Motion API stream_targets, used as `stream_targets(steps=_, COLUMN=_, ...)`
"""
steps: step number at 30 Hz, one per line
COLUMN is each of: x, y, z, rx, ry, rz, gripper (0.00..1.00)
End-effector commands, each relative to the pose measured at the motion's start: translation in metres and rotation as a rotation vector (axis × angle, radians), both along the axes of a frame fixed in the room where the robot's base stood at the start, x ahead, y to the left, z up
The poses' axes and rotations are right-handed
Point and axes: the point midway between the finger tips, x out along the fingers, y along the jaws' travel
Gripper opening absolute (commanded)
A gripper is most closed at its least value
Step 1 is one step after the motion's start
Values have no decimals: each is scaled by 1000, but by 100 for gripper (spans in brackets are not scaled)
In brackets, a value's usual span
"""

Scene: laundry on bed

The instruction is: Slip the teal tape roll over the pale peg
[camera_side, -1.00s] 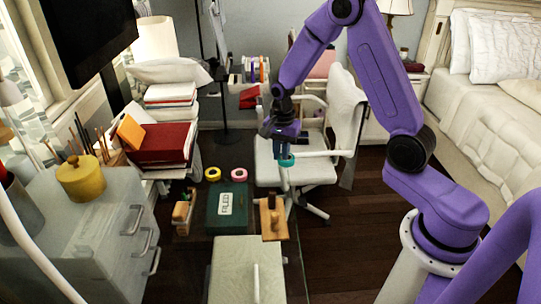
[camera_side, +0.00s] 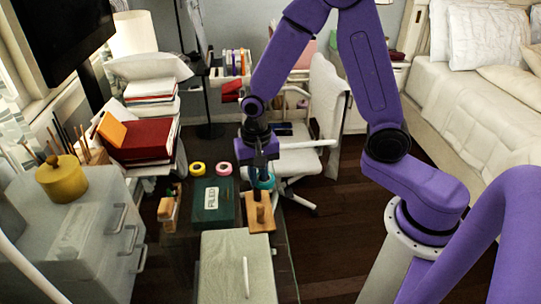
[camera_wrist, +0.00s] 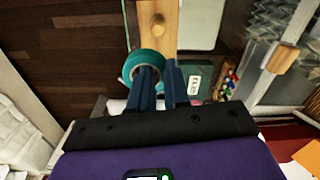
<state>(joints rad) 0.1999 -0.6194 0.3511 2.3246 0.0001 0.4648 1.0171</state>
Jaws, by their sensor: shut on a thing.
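The teal tape roll (camera_side: 268,183) is held low in the jaws of my gripper (camera_side: 259,172), near the far end of a wooden base. In the wrist view the teal roll (camera_wrist: 146,54) lies at the left fingertip of my gripper (camera_wrist: 160,72), with part of its ring hidden by the fingers. The pale peg (camera_wrist: 157,27) stands on the wooden base (camera_wrist: 150,9), just beyond the roll in that view. In the side view the peg (camera_side: 261,213) rises from the base (camera_side: 254,225). The roll is beside the peg, not around it.
A green box (camera_side: 226,209) with a white label stands left of the base. Yellow (camera_side: 198,169) and pink (camera_side: 224,169) rolls lie behind it. A wooden holder (camera_side: 168,209) is farther left. A pale box (camera_side: 228,275) is in front. A white chair (camera_side: 325,110) stands behind right.

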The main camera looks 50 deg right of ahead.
Motion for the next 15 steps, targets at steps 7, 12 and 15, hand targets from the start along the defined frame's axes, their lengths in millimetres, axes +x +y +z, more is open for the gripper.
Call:
stream_targets(steps=7, x=-14, y=31, z=-2, rx=0, ry=1, rz=167, gripper=0)
stream_targets(steps=12, x=-15, y=32, z=-2, rx=0, ry=1, rz=174, gripper=0)
stream_targets(steps=15, x=-15, y=32, z=-2, rx=0, ry=1, rz=173, gripper=0)
